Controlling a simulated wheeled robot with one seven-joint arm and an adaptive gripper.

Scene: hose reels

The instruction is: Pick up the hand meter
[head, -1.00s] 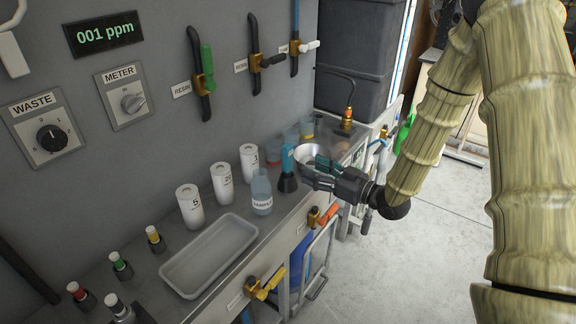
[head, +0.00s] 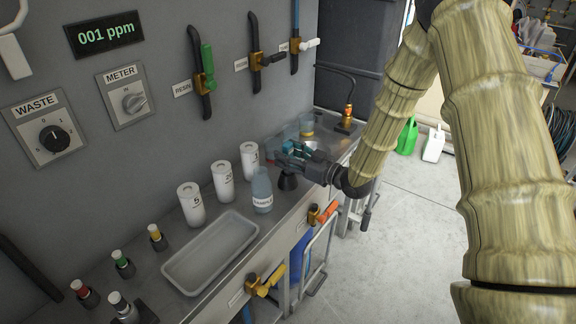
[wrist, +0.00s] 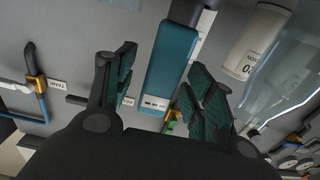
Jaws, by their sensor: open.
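The hand meter (wrist: 171,66) is a teal, flat, long body with a dark far end in the wrist view. It lies between the two fingers of my gripper (wrist: 160,82), with a gap visible on each side. In the head view my gripper (head: 291,153) is over the bench at the black holder (head: 287,182), and its fingers largely hide the meter. The gripper is open, with green-ribbed pads on either side of the meter.
A blue sample bottle (head: 262,190) and white numbered canisters (head: 222,181) stand close left of the gripper. A grey tray (head: 211,253) lies further left. Glass beakers (head: 306,127) stand behind. Valve pipes (head: 255,57) project from the wall above.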

